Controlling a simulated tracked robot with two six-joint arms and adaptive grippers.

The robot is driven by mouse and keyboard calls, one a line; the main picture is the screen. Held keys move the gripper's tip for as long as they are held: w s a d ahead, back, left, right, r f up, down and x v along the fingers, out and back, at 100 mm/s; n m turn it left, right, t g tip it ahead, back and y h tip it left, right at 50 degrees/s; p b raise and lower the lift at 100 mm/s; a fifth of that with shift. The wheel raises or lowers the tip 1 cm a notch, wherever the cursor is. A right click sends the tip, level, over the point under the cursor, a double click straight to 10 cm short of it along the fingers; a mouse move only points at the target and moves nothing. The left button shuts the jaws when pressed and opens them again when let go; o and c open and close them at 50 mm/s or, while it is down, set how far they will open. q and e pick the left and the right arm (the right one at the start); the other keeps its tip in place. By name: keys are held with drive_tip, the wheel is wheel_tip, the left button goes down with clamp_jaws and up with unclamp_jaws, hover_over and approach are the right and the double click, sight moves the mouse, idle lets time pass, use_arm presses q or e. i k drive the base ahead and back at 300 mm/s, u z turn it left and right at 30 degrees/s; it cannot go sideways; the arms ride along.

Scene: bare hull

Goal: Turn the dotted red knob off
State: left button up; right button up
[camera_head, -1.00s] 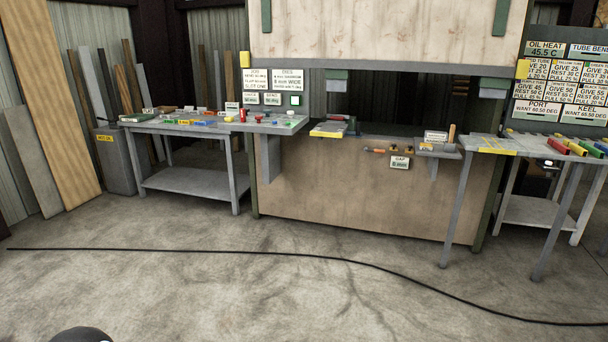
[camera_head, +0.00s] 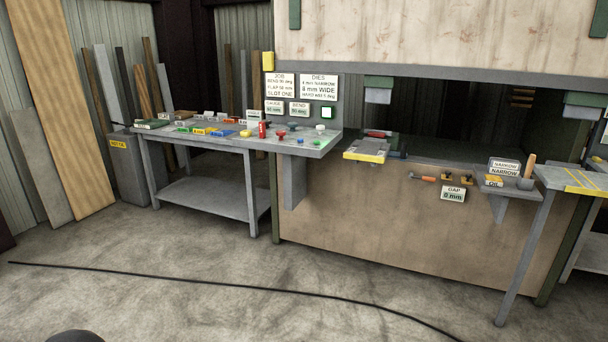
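A small control shelf (camera_head: 318,146) juts from the left end of the large machine. On it stands a red upright cylinder (camera_head: 263,130) at the left and a lower red knob (camera_head: 281,135) beside it. Both are too small to show any dots or how they are turned. A white knob (camera_head: 320,129) and small green parts (camera_head: 316,142) are farther right on the same shelf. Neither of my grippers is in view, and nothing touches the knobs.
A grey workbench (camera_head: 205,197) with coloured blocks adjoins the shelf on the left. A black cable (camera_head: 220,285) crosses the open concrete floor. The machine's front (camera_head: 380,220) rises behind the shelf. A second table (camera_head: 575,180) stands at the right.

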sight(280, 133)
drive_tip(key=u, duration=0.1)
drive_tip(key=i, duration=1.45)
drive_tip(key=u, duration=0.25)
drive_tip(key=i, duration=2.1)
drive_tip(key=u, duration=0.1)
